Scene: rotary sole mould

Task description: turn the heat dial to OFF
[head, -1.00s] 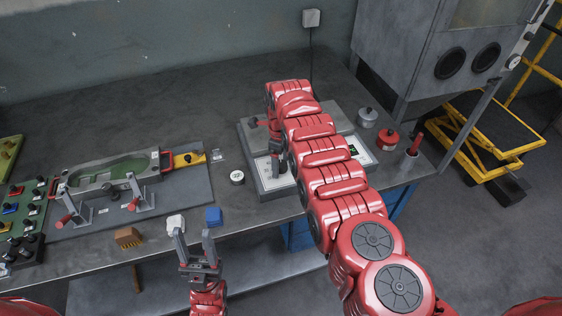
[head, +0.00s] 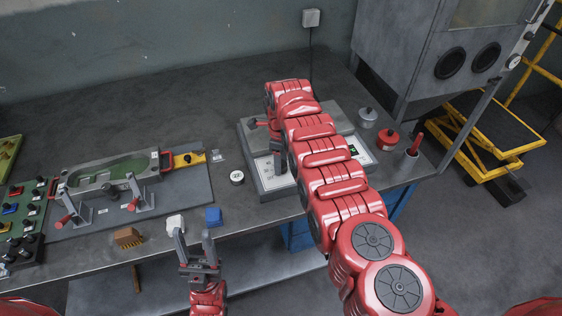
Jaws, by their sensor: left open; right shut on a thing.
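The heat unit is a grey box (head: 243,133) with a pale front panel (head: 266,183), on the bench right of centre. A small green-lit display (head: 353,149) shows on the panel's right part. My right gripper (head: 281,170) points down at the panel's left half, shut on what I take to be the heat dial. The dial itself and its markings are hidden behind the gripper and arm.
A round black-and-white item (head: 237,177), a blue block (head: 213,216), a white lump (head: 176,222) and a brush (head: 128,237) lie near the front edge. A red pot (head: 387,139) stands right of the unit.

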